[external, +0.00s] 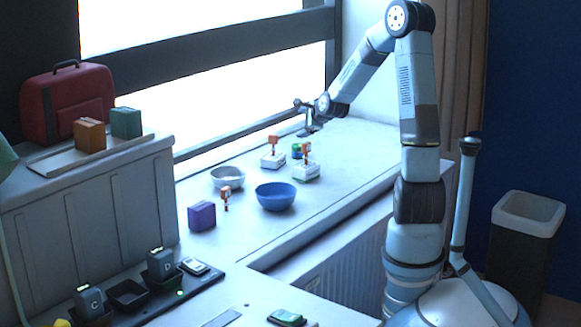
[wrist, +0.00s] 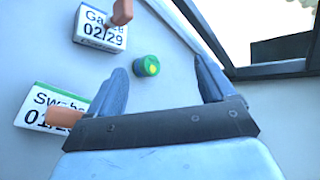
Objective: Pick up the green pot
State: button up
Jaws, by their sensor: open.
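In the external view the pot (external: 297,150) is partly hidden behind a white box with an orange object. My gripper (wrist: 163,72) is open and empty. In the external view my gripper (external: 308,128) is above the counter, close to the pot and higher than it.
A Swabs box (wrist: 38,106) and a Gauze box (wrist: 100,30), each with an orange object, stand near the pot. A blue bowl (external: 276,197), a grey bowl (external: 228,178) and a purple box (external: 201,216) stand on the counter. The window frame (external: 250,132) borders its back.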

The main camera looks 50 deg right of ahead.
jog(key=d+f+m, duration=0.3)
jog(key=d+m, duration=0.1)
jog(key=d, duration=0.1)
jog(key=m+t+h, duration=0.1)
jog(key=m, duration=0.7)
send_near(298, 150)
jog(key=w+d, duration=0.1)
jog(key=w+d+f, duration=0.1)
jog(key=w+d, duration=0.1)
jog(key=shift+w, duration=0.15)
jog(key=shift+f+m, duration=0.8)
jog(key=shift+m, duration=0.1)
jog(key=shift+x, duration=3.9)
jog(key=shift+r, duration=0.25)
jog(key=shift+c, duration=0.2)
jog(key=c, duration=1)
